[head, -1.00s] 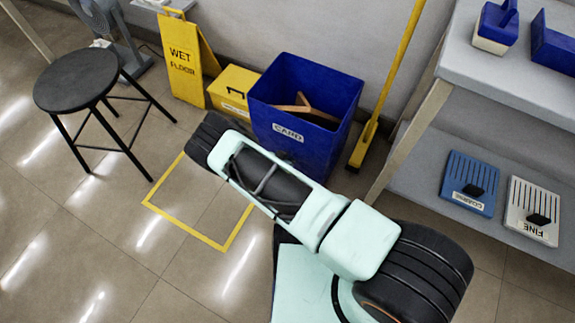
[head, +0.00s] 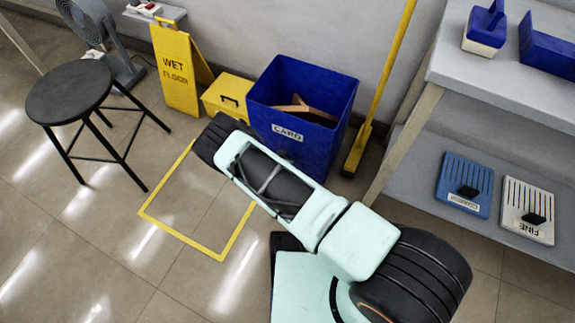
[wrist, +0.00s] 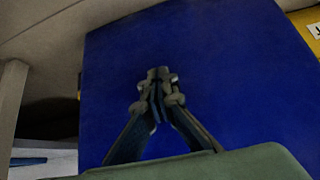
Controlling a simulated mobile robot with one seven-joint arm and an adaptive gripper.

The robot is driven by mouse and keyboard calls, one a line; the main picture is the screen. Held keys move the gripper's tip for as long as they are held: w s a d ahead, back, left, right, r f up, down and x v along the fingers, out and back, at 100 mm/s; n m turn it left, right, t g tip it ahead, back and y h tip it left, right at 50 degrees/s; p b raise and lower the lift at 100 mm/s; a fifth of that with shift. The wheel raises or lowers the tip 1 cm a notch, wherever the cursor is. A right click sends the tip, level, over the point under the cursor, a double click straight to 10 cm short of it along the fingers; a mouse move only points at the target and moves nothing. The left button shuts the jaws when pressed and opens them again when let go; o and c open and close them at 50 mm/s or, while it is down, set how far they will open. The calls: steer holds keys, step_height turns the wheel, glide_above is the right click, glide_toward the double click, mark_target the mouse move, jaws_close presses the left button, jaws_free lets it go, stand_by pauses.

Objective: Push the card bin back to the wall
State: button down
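The card bin (head: 330,148) is an open blue box with a white CARD label, upright on the floor near the wall, with brown card pieces inside. Behind the yellow floor outline, it stands between a yellow box and a broom. My arm reaches to the bin's front left side, and its end hides the gripper in the head view. In the wrist view, my gripper (wrist: 159,75) has its fingertips together with nothing seen between them. The bin's blue face (wrist: 225,70) fills most of that view right in front of the fingertips; contact cannot be told.
A yellow floor outline (head: 219,257) lies in front of the bin. A yellow box (head: 226,92) and wet-floor sign (head: 178,75) stand left of it, a broom (head: 357,150) right. A black stool (head: 70,92) is far left. A shelf unit (head: 505,75) bounds the right.

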mark_target(293, 156)
steer(key=shift+w+d+r, duration=0.1)
steer(key=shift+w+d, duration=0.3)
steer(key=shift+w, duration=0.35)
steer(key=shift+w+d, duration=0.35)
steer(key=shift+w, duration=0.35)
steer(key=shift+w+d, duration=0.35)
steer(key=shift+w, duration=0.4)
steer(key=shift+w+d, duration=0.4)
steer(key=shift+w, duration=0.35)
steer(key=shift+w+d, duration=0.35)
steer(key=shift+w, duration=0.4)
